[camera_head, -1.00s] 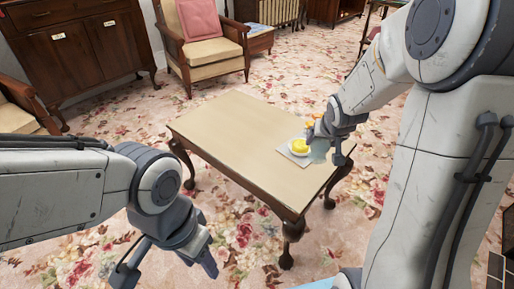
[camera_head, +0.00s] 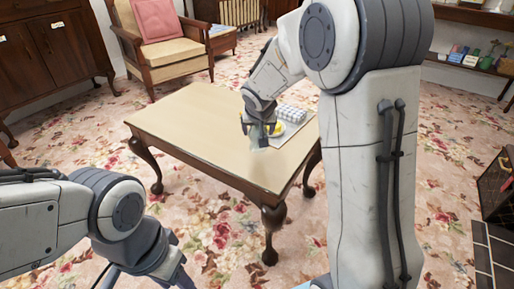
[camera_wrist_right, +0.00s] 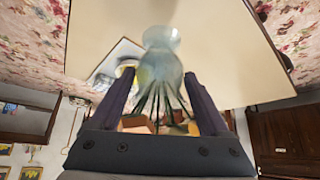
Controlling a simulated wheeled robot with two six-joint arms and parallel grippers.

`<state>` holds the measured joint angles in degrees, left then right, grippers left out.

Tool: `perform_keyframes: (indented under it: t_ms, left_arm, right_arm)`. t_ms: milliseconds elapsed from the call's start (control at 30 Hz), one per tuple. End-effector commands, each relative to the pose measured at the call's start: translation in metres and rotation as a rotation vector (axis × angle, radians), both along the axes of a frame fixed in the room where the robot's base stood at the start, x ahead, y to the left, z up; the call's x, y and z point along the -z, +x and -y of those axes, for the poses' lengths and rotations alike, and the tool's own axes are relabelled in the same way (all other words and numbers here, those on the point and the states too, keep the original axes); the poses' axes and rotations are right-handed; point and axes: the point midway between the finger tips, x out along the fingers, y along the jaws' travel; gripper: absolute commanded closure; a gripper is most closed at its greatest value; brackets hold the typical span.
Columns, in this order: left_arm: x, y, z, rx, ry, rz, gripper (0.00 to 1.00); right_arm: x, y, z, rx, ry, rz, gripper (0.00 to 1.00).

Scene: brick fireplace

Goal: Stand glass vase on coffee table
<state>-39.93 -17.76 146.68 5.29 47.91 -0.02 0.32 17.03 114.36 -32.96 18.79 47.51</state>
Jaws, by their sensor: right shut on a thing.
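The wooden coffee table (camera_head: 185,120) with a pale top stands in the middle of the head view. My right gripper (camera_head: 258,126) is over its near right part, shut on the pale blue-green glass vase (camera_head: 258,143). The vase is small and partly hidden in the head view. In the right wrist view the vase (camera_wrist_right: 161,65) sits between the fingers (camera_wrist_right: 156,88), one end pointing at the tabletop; I cannot tell if it touches. My left gripper (camera_head: 168,272) is low at the left, apart from the table, its fingers cut off by the frame.
A light tray (camera_head: 297,132) on the table's right side holds a yellow item (camera_head: 277,129) and a white checkered item (camera_head: 291,113), close behind the gripper. The left tabletop is bare. An armchair (camera_head: 155,45) and a cabinet (camera_head: 50,60) stand behind. Patterned carpet surrounds the table.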

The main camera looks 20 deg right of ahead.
Motion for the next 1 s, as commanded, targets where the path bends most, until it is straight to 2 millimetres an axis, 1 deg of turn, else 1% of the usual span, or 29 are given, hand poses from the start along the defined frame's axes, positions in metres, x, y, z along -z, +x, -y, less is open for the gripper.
perform_keyframes:
  t_ms: [133, 300, 367, 600, 733, 767, 800, 833, 1000]
  left_arm:
    - [0.007, 0.000, 0.000, 0.000, 0.000, 0.000, 0.50]
    - [0.026, 0.000, 0.000, 0.000, 0.000, 0.000, 0.50]
    - [0.031, 0.000, 0.000, 0.000, 0.000, 0.000, 0.50]
    - [0.028, 0.000, 0.000, 0.000, 0.000, 0.000, 0.50]
    - [0.032, 0.000, 0.000, 0.000, 0.000, 0.000, 0.50]
    - [0.032, 0.000, 0.000, 0.000, 0.000, 0.000, 0.50]
    - [0.031, 0.000, 0.000, 0.000, 0.000, 0.000, 0.50]
    - [0.031, 0.000, 0.000, 0.000, 0.000, 0.000, 0.50]
    - [0.031, 0.000, 0.000, 0.000, 0.000, 0.000, 0.50]
  right_arm:
    - [0.008, 0.003, -0.003, -0.001, 0.000, 0.002, 1.00]
    - [0.035, 0.003, -0.002, -0.001, 0.000, 0.001, 1.00]
    - [0.042, 0.003, -0.002, -0.001, 0.000, 0.002, 1.00]
    - [0.040, 0.003, -0.002, -0.001, 0.000, 0.003, 1.00]
    - [0.044, 0.003, -0.002, -0.001, 0.000, 0.003, 1.00]
    - [0.044, 0.002, -0.002, 0.000, 0.000, 0.001, 0.17]
    - [0.043, 0.002, -0.002, 0.000, 0.000, 0.001, 0.02]
    - [0.043, 0.002, -0.002, 0.000, 0.000, 0.001, 0.00]
    - [0.043, 0.002, -0.002, 0.000, 0.000, 0.001, 0.00]
